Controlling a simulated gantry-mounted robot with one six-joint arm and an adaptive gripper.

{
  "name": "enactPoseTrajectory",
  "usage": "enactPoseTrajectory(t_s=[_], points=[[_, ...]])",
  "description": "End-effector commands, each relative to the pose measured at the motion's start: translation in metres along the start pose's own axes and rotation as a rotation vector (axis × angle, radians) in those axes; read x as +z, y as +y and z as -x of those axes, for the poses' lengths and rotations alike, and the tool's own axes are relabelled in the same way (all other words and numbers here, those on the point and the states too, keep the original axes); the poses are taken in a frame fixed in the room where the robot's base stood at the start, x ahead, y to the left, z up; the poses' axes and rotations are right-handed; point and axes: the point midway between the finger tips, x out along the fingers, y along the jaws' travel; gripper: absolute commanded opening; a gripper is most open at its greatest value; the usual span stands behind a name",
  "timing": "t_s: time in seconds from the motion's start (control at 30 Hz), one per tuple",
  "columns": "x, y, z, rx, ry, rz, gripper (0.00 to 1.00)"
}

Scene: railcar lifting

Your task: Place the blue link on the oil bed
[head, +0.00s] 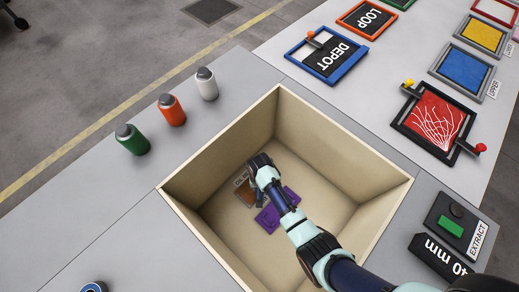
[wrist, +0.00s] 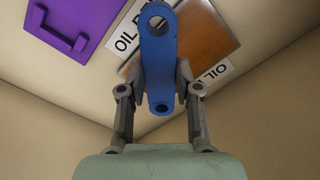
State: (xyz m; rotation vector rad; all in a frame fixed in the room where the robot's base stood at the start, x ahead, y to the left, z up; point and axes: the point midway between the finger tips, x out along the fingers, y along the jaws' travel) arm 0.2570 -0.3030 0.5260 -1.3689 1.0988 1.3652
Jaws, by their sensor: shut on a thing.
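My gripper (wrist: 160,80) is shut on the blue link (wrist: 158,50), a flat bar with a round hole at each end. In the wrist view the link hangs over the oil bed (wrist: 208,32), a brown patch with white OIL labels on the floor of the bin. The link covers part of the bed and its label; I cannot tell whether it touches the bed. In the head view my gripper (head: 257,190) is down inside the bin beside the oil bed (head: 244,193), and the link is mostly hidden by my arm.
The open beige bin (head: 338,136) has high walls around my arm. A purple plate (head: 268,218) with a handle lies on its floor near the bed. Green (head: 132,140), orange (head: 172,110) and white (head: 207,84) bottles stand left of the bin. Panels stand at the right.

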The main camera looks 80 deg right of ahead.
Motion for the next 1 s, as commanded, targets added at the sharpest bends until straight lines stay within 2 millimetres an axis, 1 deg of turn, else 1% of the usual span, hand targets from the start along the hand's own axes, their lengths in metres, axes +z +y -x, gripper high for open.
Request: enactPoseTrajectory(t_s=[0.1, 0.2, 0.27, 0.47, 0.57, 0.6, 0.73, 1.0], points=[[0.0, 0.0, -0.023, 0.001, -0.002, 0.0, 0.0], [0.0, 0.0, -0.04, 0.001, -0.001, 0.0, 0.0], [0.0, 0.0, -0.042, 0.0, 0.0, 0.0, 0.0], [0.0, 0.0, -0.039, 0.0, 0.0, 0.0, 0.0], [0.0, 0.0, -0.042, 0.0, 0.0, 0.0, 0.0], [0.0, 0.0, -0.043, 0.0, -0.001, 0.0, 0.36], [0.0, 0.0, -0.042, 0.0, -0.001, 0.0, 0.58], [0.0, 0.0, -0.042, 0.001, -0.001, 0.0, 0.58]])
